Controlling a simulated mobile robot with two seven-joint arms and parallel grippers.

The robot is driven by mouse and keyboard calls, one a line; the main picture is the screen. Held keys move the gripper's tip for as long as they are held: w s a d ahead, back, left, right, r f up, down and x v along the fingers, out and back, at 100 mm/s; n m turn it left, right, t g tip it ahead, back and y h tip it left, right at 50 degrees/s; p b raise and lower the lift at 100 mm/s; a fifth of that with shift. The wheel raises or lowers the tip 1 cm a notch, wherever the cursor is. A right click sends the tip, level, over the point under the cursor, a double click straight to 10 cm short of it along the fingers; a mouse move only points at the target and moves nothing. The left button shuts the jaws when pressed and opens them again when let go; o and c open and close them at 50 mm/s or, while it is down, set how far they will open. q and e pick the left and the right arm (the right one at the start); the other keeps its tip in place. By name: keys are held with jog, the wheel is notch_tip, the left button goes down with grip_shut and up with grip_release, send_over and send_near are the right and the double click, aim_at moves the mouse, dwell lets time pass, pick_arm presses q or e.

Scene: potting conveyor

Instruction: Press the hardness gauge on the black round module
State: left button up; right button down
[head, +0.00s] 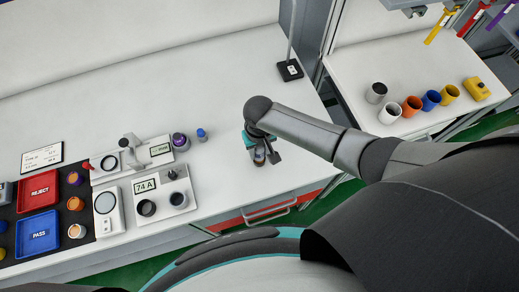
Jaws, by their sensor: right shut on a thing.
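A white hardness gauge unit (163,212) stands on the bench at the lower left, with a display (145,186) reading 74 A. A black round piece (147,208) sits on its front left, and a small dark knob or plunger (173,174) stands at its back right. My right gripper (259,158) is well to the right of the unit, over the bench near its front edge. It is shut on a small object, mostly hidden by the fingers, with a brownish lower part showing. I cannot tell whether that object touches the bench. My left gripper is out of view.
Left of the gauge are a magnifier-like device (107,212), a red REJECT tray (38,191) and a blue PASS tray (38,233). Behind it are a white instrument (130,152), a purple-topped jar (180,141) and a blue bottle (202,134). Bench between gauge and gripper is clear.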

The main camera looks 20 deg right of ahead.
jog(key=shift+s, duration=0.25)
jog(key=shift+w+r+p, duration=0.15)
jog(key=shift+r+p, duration=0.85)
jog(key=shift+r, duration=1.95)
jog(key=shift+w, duration=0.1)
